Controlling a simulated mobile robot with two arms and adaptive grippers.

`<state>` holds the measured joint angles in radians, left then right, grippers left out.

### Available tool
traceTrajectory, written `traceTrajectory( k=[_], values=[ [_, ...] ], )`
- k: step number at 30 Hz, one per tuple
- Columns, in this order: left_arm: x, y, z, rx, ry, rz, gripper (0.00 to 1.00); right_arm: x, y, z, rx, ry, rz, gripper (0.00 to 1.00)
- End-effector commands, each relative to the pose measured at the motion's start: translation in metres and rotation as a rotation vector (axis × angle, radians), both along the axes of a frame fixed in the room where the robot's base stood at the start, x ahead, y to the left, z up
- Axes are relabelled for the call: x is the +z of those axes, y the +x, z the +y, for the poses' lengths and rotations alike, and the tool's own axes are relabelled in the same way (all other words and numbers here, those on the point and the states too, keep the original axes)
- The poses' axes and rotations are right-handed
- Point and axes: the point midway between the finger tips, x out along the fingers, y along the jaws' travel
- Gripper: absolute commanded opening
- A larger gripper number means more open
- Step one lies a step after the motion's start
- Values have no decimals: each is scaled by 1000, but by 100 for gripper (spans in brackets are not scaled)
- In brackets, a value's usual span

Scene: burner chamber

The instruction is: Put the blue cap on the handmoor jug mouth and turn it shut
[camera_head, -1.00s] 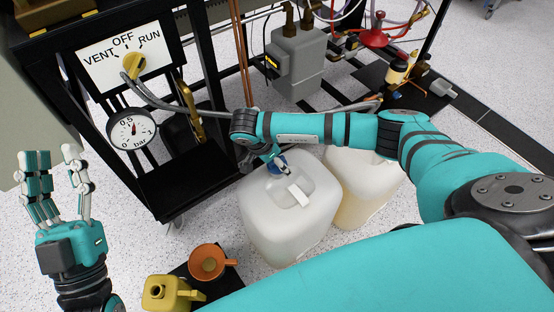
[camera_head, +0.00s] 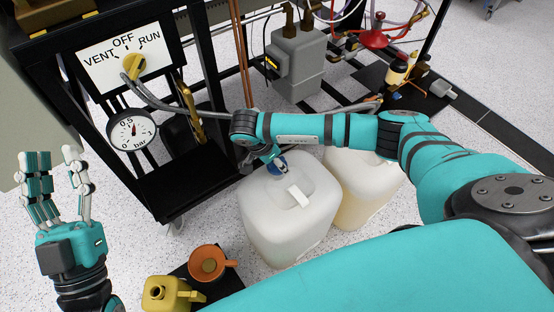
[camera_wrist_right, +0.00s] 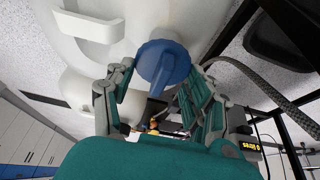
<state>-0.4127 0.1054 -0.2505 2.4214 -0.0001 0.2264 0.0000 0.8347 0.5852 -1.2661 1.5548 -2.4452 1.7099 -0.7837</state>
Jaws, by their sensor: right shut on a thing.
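The blue cap (camera_wrist_right: 163,65) sits at the mouth of the front white jug (camera_head: 290,225), which has a moulded handle on top. In the head view the cap (camera_head: 275,167) is partly covered by my right gripper (camera_head: 281,163). My right gripper is shut on the cap, with fingers on both sides of it in the right wrist view. The cap looks seated on the mouth, but I cannot tell how tight it is. My left gripper (camera_head: 52,180) is open and empty at the far left, fingers pointing up, away from the jug.
A second, yellowish jug (camera_head: 362,185) stands close to the right. An orange cup (camera_head: 208,263) and a yellow can (camera_head: 166,293) are on a dark mat in front. A black frame with a gauge (camera_head: 132,130) and a valve panel (camera_head: 120,55) stands behind left.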

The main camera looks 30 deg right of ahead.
Motion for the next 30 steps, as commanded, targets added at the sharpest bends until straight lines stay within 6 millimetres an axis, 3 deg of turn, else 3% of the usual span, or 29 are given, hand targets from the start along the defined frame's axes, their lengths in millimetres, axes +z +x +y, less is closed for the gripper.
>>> traceTrajectory(
  k=[5, 16, 30],
  values=[
    [0, 1, 0, 0, 1, 5, 33, 0, 1, 0, -46, 1, 1, 0],
    [-17, 12, -1, 6, 33, 119, 33, 1, 0, 0, -488, 0, 0, 0],
    [-20, 14, -1, 6, 40, 139, 33, 1, 1, 0, -580, 0, 0, 0]
  ],
)
